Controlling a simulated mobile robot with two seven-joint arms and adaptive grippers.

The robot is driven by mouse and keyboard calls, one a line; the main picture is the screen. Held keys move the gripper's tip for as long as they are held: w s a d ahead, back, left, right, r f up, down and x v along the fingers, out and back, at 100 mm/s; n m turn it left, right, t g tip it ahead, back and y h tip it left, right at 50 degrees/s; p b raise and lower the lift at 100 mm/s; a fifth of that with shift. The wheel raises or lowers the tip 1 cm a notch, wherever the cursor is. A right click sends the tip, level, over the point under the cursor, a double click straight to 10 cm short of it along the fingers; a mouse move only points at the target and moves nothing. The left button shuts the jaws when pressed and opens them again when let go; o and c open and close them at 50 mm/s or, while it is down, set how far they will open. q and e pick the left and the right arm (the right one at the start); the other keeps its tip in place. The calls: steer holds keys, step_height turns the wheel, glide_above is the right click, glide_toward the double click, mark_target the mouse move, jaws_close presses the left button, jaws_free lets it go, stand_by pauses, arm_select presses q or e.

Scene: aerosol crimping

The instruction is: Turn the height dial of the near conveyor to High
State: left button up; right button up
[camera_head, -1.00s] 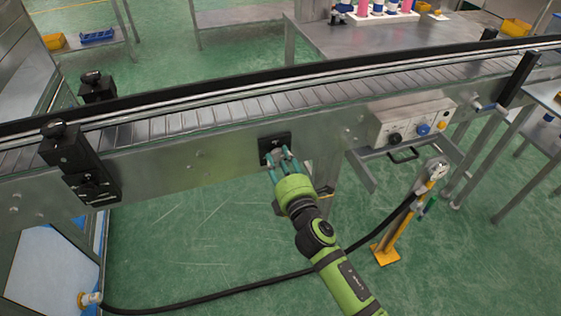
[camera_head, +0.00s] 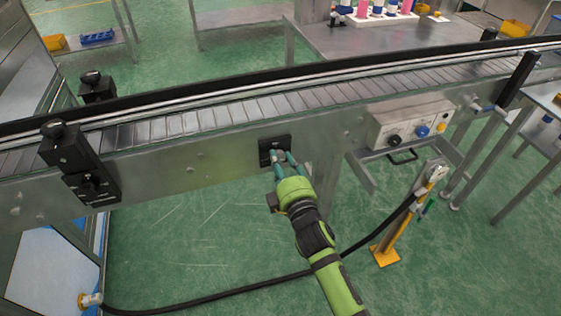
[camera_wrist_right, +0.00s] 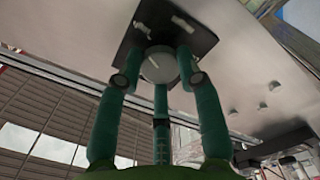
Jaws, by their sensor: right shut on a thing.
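The near conveyor (camera_head: 215,158) runs across the head view, with a black square dial plate (camera_head: 274,141) on its near side wall. In the right wrist view the plate (camera_wrist_right: 150,18) carries a round grey height dial (camera_wrist_right: 159,68) with a pale pointer line. My right gripper (camera_head: 279,160) is at this plate, its green fingers shut on the dial from both sides, with a third finger below. In the right wrist view the gripper (camera_wrist_right: 160,82) shows the same hold. The plate's lettering cannot be read. In the head view the fingers hide most of the dial. My left gripper is out of view.
A control box (camera_head: 410,122) with black and blue knobs is fixed on the conveyor to the right. A black hose (camera_head: 225,302) runs over the floor to a yellow stand (camera_head: 393,238). Black brackets (camera_head: 80,165) stick out at the left.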

steer(key=shift+d+m, duration=0.15)
steer(key=shift+m, duration=0.25)
steer(key=o, duration=1.1)
steer(key=shift+o, duration=0.2)
steer(key=v, duration=1.2)
